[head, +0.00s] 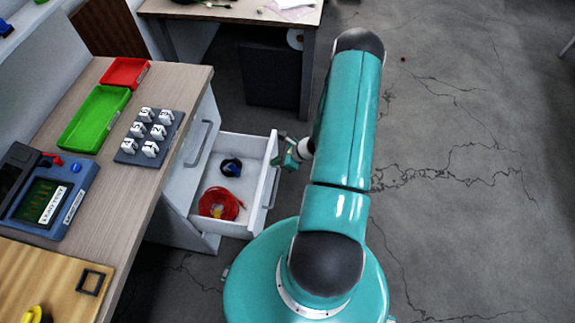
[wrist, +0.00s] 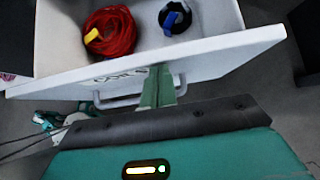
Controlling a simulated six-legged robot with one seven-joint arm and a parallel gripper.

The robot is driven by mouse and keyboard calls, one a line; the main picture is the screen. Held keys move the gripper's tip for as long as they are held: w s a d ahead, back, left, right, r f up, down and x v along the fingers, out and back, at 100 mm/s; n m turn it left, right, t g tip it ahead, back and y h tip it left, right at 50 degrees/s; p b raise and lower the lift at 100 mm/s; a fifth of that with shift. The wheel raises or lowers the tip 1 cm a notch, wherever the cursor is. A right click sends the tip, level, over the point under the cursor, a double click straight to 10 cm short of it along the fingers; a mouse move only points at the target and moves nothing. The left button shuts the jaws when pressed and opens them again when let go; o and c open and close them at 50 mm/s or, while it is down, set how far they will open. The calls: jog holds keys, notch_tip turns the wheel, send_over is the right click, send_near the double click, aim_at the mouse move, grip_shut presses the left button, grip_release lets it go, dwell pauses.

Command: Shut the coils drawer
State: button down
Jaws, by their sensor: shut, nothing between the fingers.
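The coils drawer (head: 264,183) is white and stands pulled out from the cabinet under the wooden bench. It holds a red coil (head: 221,204) with a yellow part and a smaller dark coil (head: 231,167) with a blue part. In the wrist view, the drawer's front panel (wrist: 215,57) crosses the picture, with a handle (wrist: 120,99) and a label partly hidden by my fingers. My gripper (wrist: 158,85) is shut and empty, its fingertips at the outer face of the panel beside the handle; I cannot tell if they touch. In the head view, my gripper (head: 289,159) is just right of the drawer front.
On the bench (head: 118,195) are a green tray (head: 93,118), a red tray (head: 125,72), a rack of white pieces (head: 150,136) and a blue device (head: 55,195). Another cabinet handle (head: 198,143) shows behind the drawer. The floor to the right is clear.

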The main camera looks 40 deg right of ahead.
jog(key=w+a, duration=1.1)
jog(key=w, duration=0.4)
jog(key=shift+w+a, duration=0.15)
jog(key=shift+a, duration=0.15)
